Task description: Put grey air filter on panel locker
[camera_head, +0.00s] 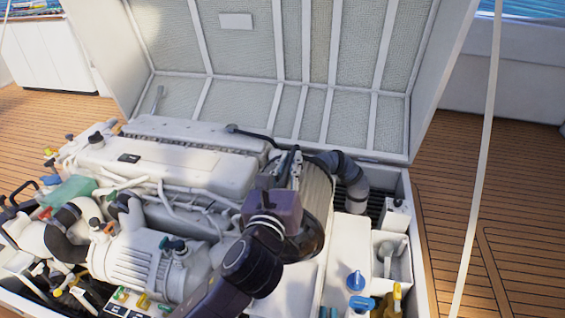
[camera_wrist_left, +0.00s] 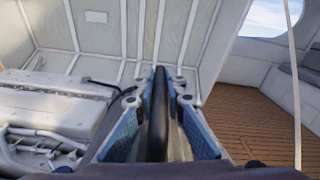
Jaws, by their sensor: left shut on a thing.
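The grey air filter (camera_head: 317,200) is a pale, ribbed round body at the right end of the engine, partly hidden behind my left gripper. My left gripper (camera_head: 291,165) reaches it from the front, with its arm coming up from the bottom of the head view. In the left wrist view the two blue-padded fingers (camera_wrist_left: 158,105) are closed on a dark upright strip (camera_wrist_left: 158,115), which seems to be the filter's edge. White flat panels (camera_head: 347,245) lie right of the filter; I cannot tell which one is the panel locker. My right gripper is not in view.
The white engine (camera_head: 170,165) with hoses and caps fills the left of the bay. The raised hatch lid (camera_head: 290,60) stands behind. Wooden deck (camera_head: 500,210) is clear beyond the bay.

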